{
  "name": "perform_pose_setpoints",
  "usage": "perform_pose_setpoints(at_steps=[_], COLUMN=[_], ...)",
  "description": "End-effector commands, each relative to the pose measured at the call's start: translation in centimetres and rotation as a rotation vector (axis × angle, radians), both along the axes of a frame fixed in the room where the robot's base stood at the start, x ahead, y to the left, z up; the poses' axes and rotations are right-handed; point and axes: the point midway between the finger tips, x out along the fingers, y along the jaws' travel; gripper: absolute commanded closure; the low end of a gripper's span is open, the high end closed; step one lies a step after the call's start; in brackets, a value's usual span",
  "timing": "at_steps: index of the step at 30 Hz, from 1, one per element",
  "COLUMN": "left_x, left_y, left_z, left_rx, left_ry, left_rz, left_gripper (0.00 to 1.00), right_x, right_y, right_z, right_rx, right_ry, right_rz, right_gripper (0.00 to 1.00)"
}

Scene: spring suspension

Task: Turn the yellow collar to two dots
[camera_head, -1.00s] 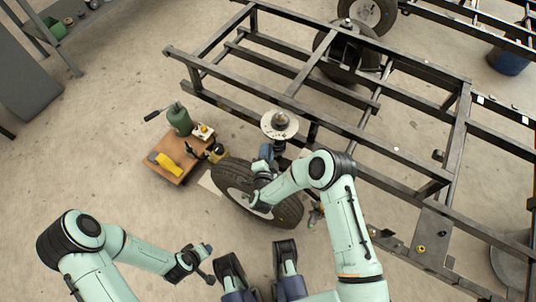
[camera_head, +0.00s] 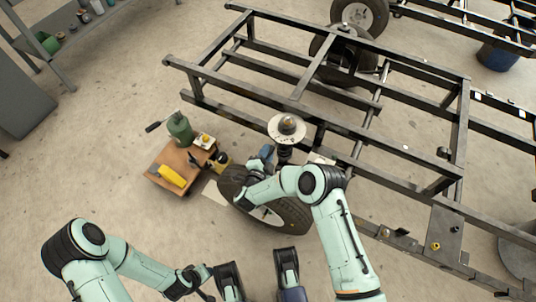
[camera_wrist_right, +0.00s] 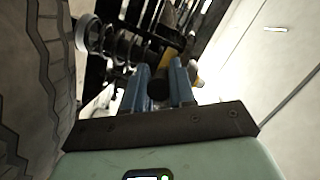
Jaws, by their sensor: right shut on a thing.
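The spring strut shows in the wrist view as a coil (camera_wrist_right: 100,38) at the upper left; in the head view its round top plate (camera_head: 286,129) stands beside the frame. A small yellow part (camera_wrist_right: 195,77) shows just behind my right finger in the wrist view; I cannot tell whether it is the collar, and no dots are readable. My right gripper (camera_wrist_right: 160,84) is shut on a dark, round-ended thing (camera_wrist_right: 158,90). In the head view the right gripper (camera_head: 264,155) is beside the strut, above the wheel. My left gripper (camera_head: 203,277) is low at the left, its jaws unclear.
A wheel (camera_head: 290,216) stands close under my right arm. A black frame (camera_head: 302,78) fills the right side. The floor left of the cart is clear.

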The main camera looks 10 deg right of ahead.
Motion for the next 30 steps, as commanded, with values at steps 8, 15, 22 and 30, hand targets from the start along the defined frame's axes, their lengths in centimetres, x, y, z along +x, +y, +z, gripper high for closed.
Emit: perform_pose_setpoints(at_steps=[8,15,22,30], left_x=[-0.68,-0.8,-0.79,-0.76], left_y=[0.14,0.14,0.14,0.13], left_z=[-0.58,-0.64,-0.63,-0.62], left_rx=[0.0,-0.001,-0.001,-0.002], left_ry=[0.023,0.027,0.026,0.026], left_rz=[0.002,0.002,0.003,0.002], left_gripper=[0.57,0.57,0.57,0.57], right_x=[0.16,0.16,0.16,0.16], right_y=[0.34,0.31,0.3,0.19], right_z=[-0.02,0.02,0.03,0.01], right_rx=[0.001,0.002,0.002,0.001], right_ry=[0.0,0.0,0.0,0.0], right_rz=[-0.066,-0.08,-0.08,-0.082], right_gripper=[1.0,1.0,1.0,0.52])
